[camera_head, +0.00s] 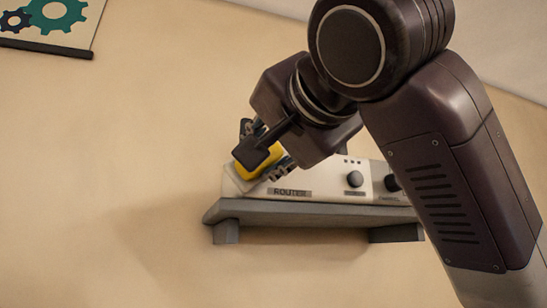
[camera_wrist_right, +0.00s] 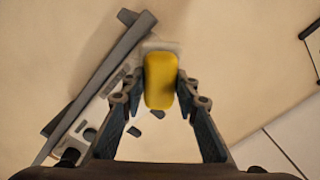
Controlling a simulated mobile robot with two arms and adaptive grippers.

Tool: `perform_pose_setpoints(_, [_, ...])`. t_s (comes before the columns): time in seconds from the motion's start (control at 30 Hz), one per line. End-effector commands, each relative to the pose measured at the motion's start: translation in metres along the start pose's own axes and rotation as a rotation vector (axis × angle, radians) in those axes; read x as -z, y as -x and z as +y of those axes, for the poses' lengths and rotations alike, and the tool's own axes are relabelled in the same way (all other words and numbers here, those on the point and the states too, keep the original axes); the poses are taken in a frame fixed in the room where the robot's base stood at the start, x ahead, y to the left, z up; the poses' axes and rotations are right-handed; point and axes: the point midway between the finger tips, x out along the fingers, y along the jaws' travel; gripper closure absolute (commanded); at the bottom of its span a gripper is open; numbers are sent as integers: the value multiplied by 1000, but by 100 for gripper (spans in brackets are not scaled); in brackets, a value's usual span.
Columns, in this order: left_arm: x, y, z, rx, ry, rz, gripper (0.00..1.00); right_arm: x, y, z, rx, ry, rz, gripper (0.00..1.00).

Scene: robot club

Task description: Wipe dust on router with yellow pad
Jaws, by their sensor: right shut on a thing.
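The yellow pad (camera_head: 258,166) is held between the fingers of my right gripper (camera_head: 263,158), which is shut on it. The pad also shows in the right wrist view (camera_wrist_right: 160,82), upright between the two fingers. The router (camera_head: 322,187) is a pale box with a name label and dark knobs; it shows at a slant in the wrist view (camera_wrist_right: 96,111). The pad is at the router's left end, at its upper edge; I cannot tell whether it touches. No dust can be told apart clearly. My left gripper is not in view.
The router sits on a grey wall shelf (camera_head: 285,212) with brackets below. My right arm covers the right part of router and shelf. A gear poster (camera_head: 75,38) hangs at the upper left. The wall left of the shelf is clear.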

Motion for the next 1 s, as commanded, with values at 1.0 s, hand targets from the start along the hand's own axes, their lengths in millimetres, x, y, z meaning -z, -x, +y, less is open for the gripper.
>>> perform_pose_setpoints(1.0, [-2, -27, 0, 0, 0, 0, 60, 0, 60, 0, 0, 0, 0, 91])
